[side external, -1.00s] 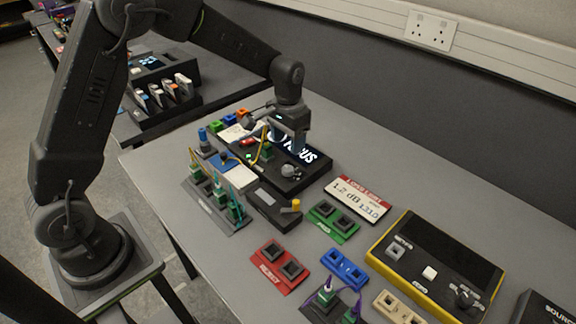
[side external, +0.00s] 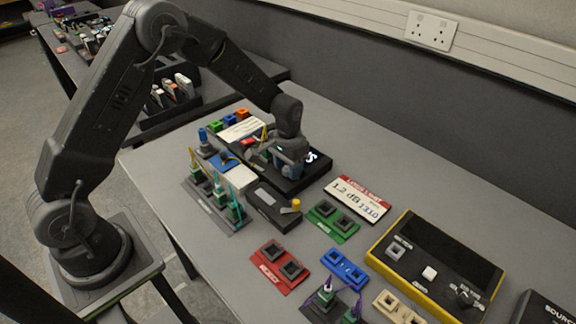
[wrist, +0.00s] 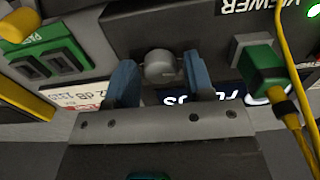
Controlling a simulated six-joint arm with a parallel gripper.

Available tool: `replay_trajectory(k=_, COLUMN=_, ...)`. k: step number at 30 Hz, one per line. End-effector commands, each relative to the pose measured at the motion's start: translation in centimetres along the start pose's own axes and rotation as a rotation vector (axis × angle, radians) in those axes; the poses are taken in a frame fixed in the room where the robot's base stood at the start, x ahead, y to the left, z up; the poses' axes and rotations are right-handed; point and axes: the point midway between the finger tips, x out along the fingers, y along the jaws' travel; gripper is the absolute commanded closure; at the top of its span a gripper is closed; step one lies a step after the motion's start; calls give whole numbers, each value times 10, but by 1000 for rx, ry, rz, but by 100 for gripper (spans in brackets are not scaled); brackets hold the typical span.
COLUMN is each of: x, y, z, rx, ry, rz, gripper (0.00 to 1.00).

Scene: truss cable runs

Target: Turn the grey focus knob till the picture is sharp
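The grey focus knob (wrist: 160,67) is on the front of the black viewer box and shows in the wrist view between the two blue fingers of my gripper (wrist: 160,82). The fingers stand apart, one on each side of the knob, with a gap visible on both sides. In the side view my gripper (side external: 287,163) is low over the viewer (side external: 312,180) and hides the knob. The viewer's screen (wrist: 222,98) is mostly covered by the gripper; parts of white lettering show, and I cannot tell how sharp it is.
A green connector (wrist: 262,70) with a yellow cable (wrist: 290,75) plugs into the viewer beside the right finger in the wrist view. A black tool with a yellow end (side external: 272,208), a green PASS holder (side external: 333,221) and a loss limit card (side external: 357,198) lie nearby.

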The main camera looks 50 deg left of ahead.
Motion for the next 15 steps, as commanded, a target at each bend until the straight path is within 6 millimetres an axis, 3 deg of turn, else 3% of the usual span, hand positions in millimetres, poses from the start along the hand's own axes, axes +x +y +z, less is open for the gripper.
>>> replay_trajectory(k=11, x=0, y=0, z=0, rx=0, ry=0, rz=0, gripper=88)
replay_trajectory(k=15, x=0, y=0, z=0, rx=3, ry=0, rz=0, gripper=91)
